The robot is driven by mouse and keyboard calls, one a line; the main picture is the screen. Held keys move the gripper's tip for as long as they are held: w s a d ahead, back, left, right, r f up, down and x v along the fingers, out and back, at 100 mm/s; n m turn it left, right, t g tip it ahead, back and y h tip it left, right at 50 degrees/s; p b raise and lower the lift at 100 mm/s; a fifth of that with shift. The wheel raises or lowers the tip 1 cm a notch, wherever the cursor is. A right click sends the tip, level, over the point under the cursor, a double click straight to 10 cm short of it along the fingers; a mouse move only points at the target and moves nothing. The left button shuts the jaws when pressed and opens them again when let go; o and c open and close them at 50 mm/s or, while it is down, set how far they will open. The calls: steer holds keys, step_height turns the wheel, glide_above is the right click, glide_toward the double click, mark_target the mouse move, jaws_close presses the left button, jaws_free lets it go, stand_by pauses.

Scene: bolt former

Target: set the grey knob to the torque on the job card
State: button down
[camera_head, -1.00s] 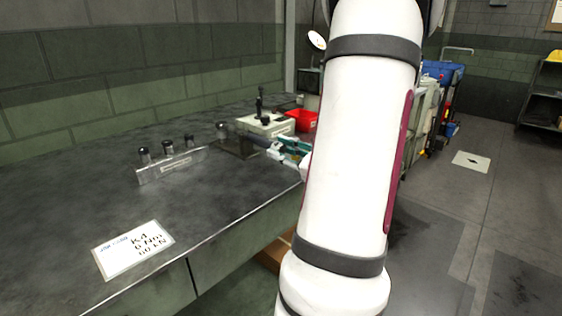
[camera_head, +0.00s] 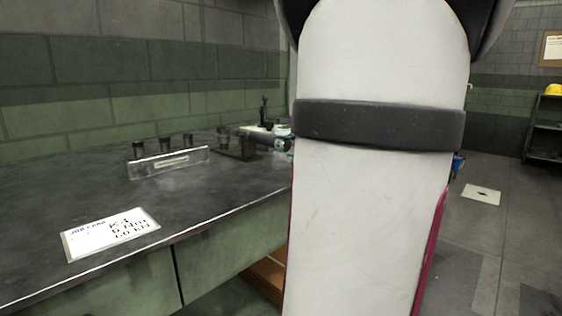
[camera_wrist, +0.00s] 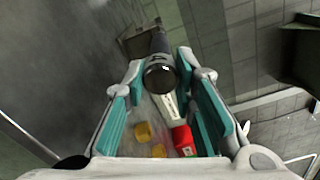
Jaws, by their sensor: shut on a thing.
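The job card (camera_head: 85,241) lies flat near the front edge of the bench; its print looks like K4, 6 Nm and 60 kN, though it is small. A dark cylindrical tool (camera_head: 243,131) lies level on a dark stand (camera_head: 232,149) towards the back of the bench. Its round, dark grey knob end (camera_wrist: 160,76) faces the wrist camera. My gripper (camera_wrist: 161,71), with teal finger pads, is shut on this knob end. In the head view my arm hides most of the gripper, and no scale marks on the knob can be read.
A clear rack (camera_head: 168,163) with three black-topped pieces stands on the bench left of the stand. A black lever (camera_head: 263,110) on a pale box stands behind. A red object (camera_wrist: 184,140) and yellow pieces (camera_wrist: 143,132) show below the fingers. The bench between card and rack is clear.

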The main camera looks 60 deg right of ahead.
steer(key=shift+n+b, duration=0.35)
steer(key=shift+n, duration=0.75)
steer(key=c, duration=1.3)
jaws_free()
steer(key=shift+s, duration=0.1)
steer(key=v, duration=1.1)
steer(key=shift+s, duration=0.35)
steer(key=shift+a+f, duration=0.1)
